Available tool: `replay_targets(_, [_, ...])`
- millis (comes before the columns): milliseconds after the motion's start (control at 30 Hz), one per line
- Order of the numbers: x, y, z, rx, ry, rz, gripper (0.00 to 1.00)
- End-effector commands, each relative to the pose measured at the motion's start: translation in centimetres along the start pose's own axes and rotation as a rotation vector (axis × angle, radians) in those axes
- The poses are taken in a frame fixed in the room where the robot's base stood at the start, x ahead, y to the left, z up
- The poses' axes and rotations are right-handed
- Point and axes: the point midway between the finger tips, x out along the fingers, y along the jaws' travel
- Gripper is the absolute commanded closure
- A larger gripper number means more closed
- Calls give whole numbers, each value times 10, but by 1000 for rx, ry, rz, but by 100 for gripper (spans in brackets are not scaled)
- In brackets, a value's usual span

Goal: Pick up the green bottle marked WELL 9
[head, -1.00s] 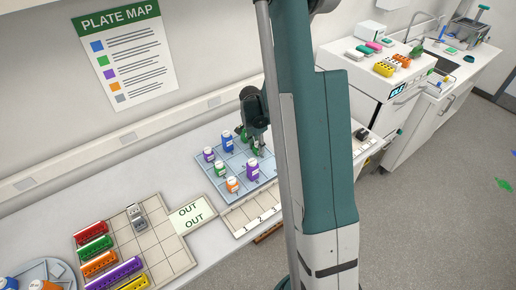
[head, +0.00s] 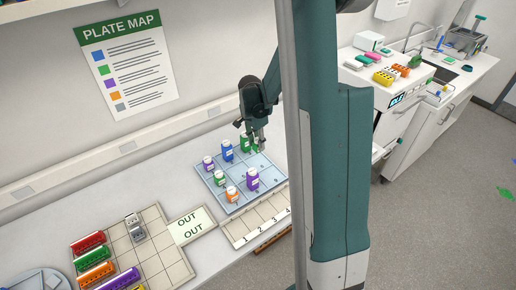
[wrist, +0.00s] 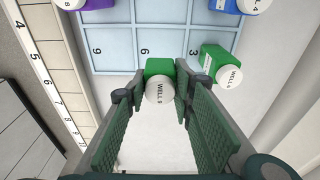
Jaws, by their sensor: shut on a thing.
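The green bottle marked WELL 9 (wrist: 159,86) is between my gripper's fingertips in the wrist view, its white lettered cap facing the camera. My gripper (wrist: 162,98) is shut on it. In the head view my gripper (head: 260,138) is over the back right of the blue gridded tray (head: 272,183); the held bottle is hard to make out there. Another green bottle (wrist: 217,68) stands apart to the right of the held one in the wrist view. I cannot tell how far the held bottle is above the tray.
Blue (head: 227,151), purple (head: 252,179), orange (head: 232,194) and green (head: 220,178) bottles stand on the tray. A numbered strip (head: 256,225) runs along its front. An OUT card (head: 190,226) and colored racks (head: 95,256) are to the left.

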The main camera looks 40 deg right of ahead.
Motion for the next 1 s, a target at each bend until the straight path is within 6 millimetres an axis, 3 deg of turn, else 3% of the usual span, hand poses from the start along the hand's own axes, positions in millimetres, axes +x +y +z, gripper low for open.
replay_targets(300, [-14, 0, -2, 0, 0, 0, 87])
replay_targets(1000, [-15, 2, -2, 0, 0, 0, 87])
